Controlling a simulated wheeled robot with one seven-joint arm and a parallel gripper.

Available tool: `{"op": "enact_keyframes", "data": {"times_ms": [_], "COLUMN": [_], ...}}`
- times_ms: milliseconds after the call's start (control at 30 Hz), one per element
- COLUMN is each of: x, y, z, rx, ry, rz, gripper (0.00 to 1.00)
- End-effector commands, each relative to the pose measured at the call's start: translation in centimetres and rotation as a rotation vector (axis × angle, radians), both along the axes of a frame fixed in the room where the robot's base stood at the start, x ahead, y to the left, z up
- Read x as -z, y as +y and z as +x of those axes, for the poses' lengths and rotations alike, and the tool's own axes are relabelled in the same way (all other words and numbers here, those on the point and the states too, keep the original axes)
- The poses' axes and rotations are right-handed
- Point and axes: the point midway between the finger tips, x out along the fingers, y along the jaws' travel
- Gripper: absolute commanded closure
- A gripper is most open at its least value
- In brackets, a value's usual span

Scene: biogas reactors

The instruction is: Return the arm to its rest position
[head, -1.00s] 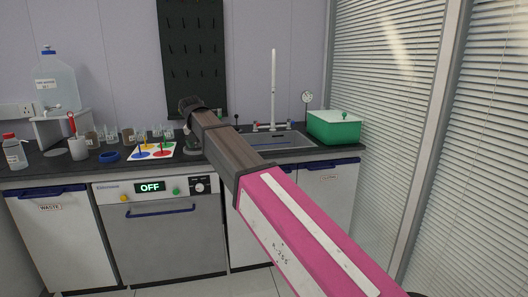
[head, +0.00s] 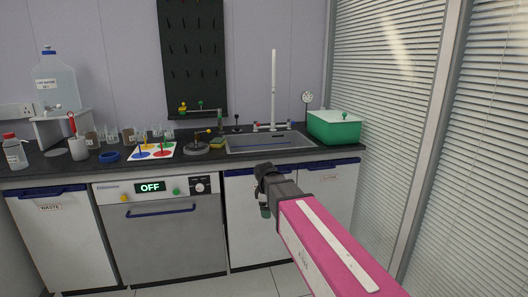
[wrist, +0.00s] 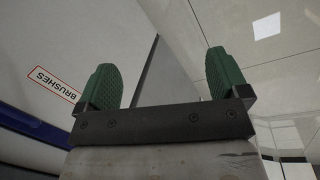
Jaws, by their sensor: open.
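My arm, with its pink link, reaches in from the lower right of the head view. My gripper (head: 265,211) hangs in front of the cabinet doors, below the counter edge. In the wrist view my gripper (wrist: 167,82) shows two green ribbed fingers spread wide apart with nothing between them. It is open and empty. A white cabinet front with a BRUSHES label (wrist: 55,84) is on the left of the wrist view, apart from the fingers.
The dark counter (head: 110,168) holds a sink (head: 270,142), a green box (head: 335,127), a coloured mat (head: 152,151) and glassware. A dishwasher (head: 160,235) reading OFF is below. Window blinds (head: 390,120) stand at the right. Floor in front of the cabinets is clear.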

Motion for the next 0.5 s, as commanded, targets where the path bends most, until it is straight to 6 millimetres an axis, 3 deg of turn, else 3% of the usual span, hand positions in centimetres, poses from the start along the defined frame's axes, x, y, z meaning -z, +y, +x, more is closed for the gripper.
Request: {"op": "enact_keyframes", "data": {"times_ms": [33,200,400,500], "x": [1.9,7.2,11.8,13.2], "y": [-2.5,-8.6,-14.2,-15.9], "z": [-1.9,-6.3,-11.9,-14.0], "rx": [0.124,0.558,1.037,1.212], "ry": [0.012,0.036,0.061,0.070], "rz": [0.022,0.093,0.151,0.169], "gripper": [0.07,0.07,0.07,0.07]}}
